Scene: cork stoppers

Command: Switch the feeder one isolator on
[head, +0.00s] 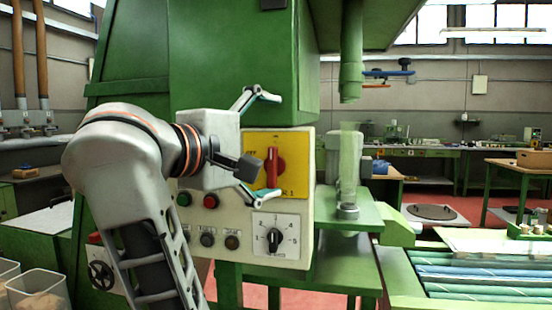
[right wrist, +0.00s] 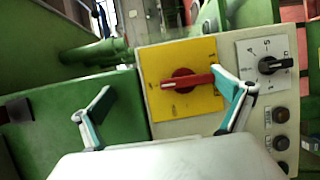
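The isolator is a red rotary handle (head: 272,168) on a yellow plate (head: 297,150) on the cream control panel. In the head view the handle stands roughly upright. In the right wrist view the same handle (right wrist: 187,81) lies across the yellow plate (right wrist: 205,104). My right gripper (head: 268,147) is open and empty in front of the panel, its fingers spread wide. In the right wrist view the gripper (right wrist: 165,103) has one finger over the green machine side and one near the plate's edge. The handle lies between them, apparently untouched. The plate's lettering is partly hidden. My left gripper is out of view.
Below the plate are a black selector dial (head: 274,237), a green button (head: 184,199), a red button (head: 211,201) and dark buttons. A green machine body (head: 225,60) rises behind. A clear tube (head: 348,165) stands right of the panel. Clear bins (head: 38,290) are at lower left.

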